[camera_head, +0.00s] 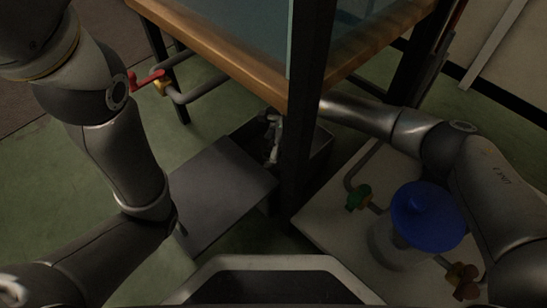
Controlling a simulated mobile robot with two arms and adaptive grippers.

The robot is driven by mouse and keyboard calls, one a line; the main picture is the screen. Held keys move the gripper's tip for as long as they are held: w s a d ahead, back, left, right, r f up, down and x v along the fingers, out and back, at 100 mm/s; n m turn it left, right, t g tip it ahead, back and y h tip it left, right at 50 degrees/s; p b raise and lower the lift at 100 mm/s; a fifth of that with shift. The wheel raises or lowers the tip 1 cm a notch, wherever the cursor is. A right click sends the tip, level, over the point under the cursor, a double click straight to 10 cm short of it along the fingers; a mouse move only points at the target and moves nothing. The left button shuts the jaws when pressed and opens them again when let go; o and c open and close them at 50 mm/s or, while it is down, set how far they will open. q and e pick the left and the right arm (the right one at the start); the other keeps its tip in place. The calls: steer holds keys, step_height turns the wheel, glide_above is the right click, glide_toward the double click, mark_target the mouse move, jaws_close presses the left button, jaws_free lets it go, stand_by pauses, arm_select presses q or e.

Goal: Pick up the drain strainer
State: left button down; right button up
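I cannot clearly make out the drain strainer. A dark open box (318,150) stands on the floor under the wooden-edged table, its inside in deep shadow. My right arm reaches from the right behind the dark table post. A small grey jointed shape, which looks like my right gripper (271,136), points down at the box beyond the post. Its fingers are too small and dark to tell if they are open or shut, or if they hold anything. My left arm bends down along the left side, and its gripper is not in view.
A flat grey panel (221,184) lies left of the box. The dark post (305,100) and wooden table edge (220,62) stand close to my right arm.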

steer(key=shift+r, duration=0.1)
steer(key=shift+c, duration=0.2)
steer(key=c, duration=1.1)
